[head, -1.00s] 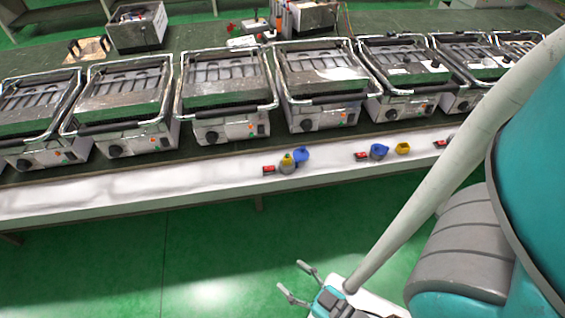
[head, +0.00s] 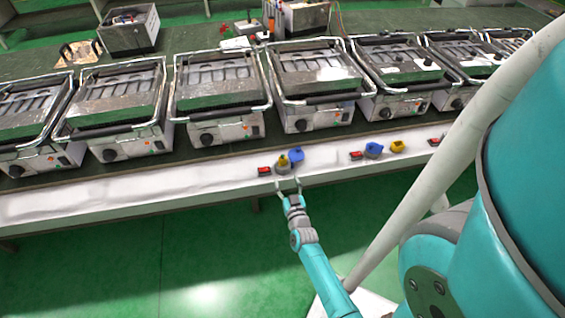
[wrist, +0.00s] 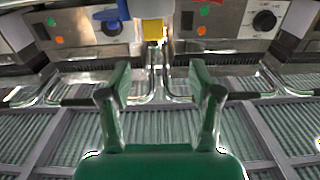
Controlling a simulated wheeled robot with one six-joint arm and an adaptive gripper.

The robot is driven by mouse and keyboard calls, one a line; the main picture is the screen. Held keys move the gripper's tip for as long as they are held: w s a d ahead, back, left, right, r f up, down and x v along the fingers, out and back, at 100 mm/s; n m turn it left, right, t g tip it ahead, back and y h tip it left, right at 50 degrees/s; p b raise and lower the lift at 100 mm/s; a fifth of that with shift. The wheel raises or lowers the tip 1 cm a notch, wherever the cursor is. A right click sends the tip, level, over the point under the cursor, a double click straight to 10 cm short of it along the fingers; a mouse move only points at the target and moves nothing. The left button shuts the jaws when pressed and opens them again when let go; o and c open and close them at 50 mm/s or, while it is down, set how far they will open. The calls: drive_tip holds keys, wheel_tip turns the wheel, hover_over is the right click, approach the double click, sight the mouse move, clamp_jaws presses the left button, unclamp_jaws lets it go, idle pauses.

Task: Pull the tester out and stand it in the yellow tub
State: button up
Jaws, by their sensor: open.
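A small yellow piece (head: 283,160) stands upright at a grey round holder (head: 283,168) on the white front ledge; it looks like the tester, but it is too small to be sure. A blue tub (head: 297,155) is just right of it. A yellow tub (head: 397,146) sits farther right on the ledge. My gripper (head: 288,184) is open and empty at the ledge's front edge, close in front of the grey holder. In the wrist view, the yellow piece (wrist: 152,30) shows beyond the open fingers (wrist: 160,78), apart from them, with a blue part (wrist: 120,12) to its left.
A red switch-like piece (head: 264,171) lies left of the grey holder. Another blue tub (head: 373,150) and a red piece (head: 355,155) are left of the yellow tub. A row of grills (head: 218,97) stands behind the ledge. The ledge's left stretch (head: 110,193) is clear.

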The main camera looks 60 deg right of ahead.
sight(283, 160)
drive_tip(key=x, duration=0.5)
drive_tip(key=shift+s+d, duration=0.15)
drive_tip(key=shift+d, duration=0.35)
drive_tip(key=shift+x, duration=3.2)
drive_tip(key=shift+r, duration=0.15)
clamp_jaws()
